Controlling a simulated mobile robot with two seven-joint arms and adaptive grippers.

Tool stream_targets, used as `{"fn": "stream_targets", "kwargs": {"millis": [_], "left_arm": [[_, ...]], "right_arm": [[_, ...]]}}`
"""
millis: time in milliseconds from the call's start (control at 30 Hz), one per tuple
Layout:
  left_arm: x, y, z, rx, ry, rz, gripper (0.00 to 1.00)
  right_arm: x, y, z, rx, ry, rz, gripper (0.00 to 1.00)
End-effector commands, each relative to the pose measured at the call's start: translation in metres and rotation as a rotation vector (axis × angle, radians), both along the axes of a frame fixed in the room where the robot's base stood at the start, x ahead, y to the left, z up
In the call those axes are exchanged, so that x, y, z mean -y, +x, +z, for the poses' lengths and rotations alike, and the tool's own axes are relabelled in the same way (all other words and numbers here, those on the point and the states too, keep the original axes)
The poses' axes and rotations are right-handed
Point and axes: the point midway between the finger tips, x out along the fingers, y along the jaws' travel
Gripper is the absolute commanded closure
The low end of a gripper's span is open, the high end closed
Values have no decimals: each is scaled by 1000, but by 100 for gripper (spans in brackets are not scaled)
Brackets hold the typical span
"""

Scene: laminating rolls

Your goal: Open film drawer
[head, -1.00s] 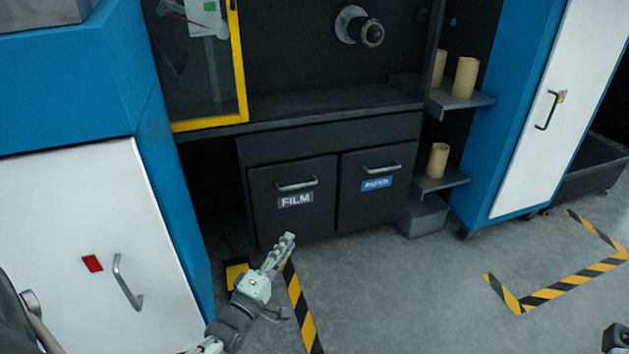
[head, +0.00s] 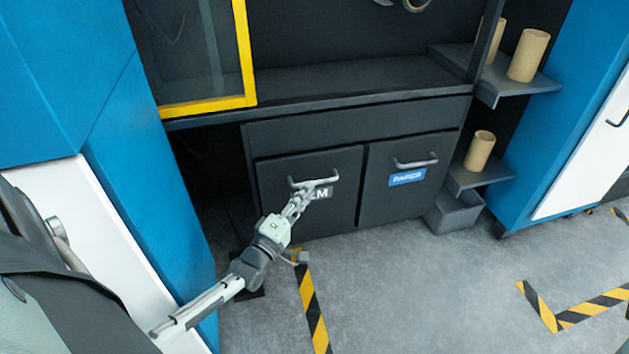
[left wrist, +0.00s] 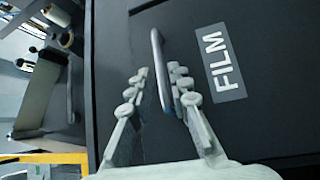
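The film drawer (head: 276,217) is a dark front panel on the left of the low cabinet, and it is closed. Its silver bar handle (head: 313,181) runs across its upper part. My left gripper (head: 300,203) is at the handle and partly covers the FILM label. In the left wrist view, the handle (left wrist: 158,62) reaches between the two open fingers of the left gripper (left wrist: 160,92). The white FILM label (left wrist: 220,63) lies to the right of the handle there. I cannot tell whether a finger touches the handle. My right gripper is not in view.
The paper drawer (head: 408,185) with a blue label is closed, right of the film drawer. Shelves with cardboard rolls (head: 528,55) stand further right. A blue cabinet (head: 150,190) stands close on the left. Grey floor (head: 400,290) in front is free.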

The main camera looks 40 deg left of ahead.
Motion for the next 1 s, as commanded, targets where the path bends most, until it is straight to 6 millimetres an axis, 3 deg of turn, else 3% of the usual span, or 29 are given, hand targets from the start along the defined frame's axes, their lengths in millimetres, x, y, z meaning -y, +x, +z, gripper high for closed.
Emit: {"fn": "stream_targets", "kwargs": {"millis": [100, 300, 633, 800, 1000], "left_arm": [[-1, 21, 2, 2, 0, 1, 81], [-3, 42, 5, 0, -1, 1, 81], [-3, 47, 6, 0, -1, 0, 81], [-3, 47, 6, 0, -1, 0, 100], [-3, 46, 6, 0, -1, 0, 100]], "right_arm": [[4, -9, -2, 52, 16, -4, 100], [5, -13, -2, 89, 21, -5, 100], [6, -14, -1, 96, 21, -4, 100], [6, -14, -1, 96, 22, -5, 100], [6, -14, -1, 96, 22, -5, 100]]}}
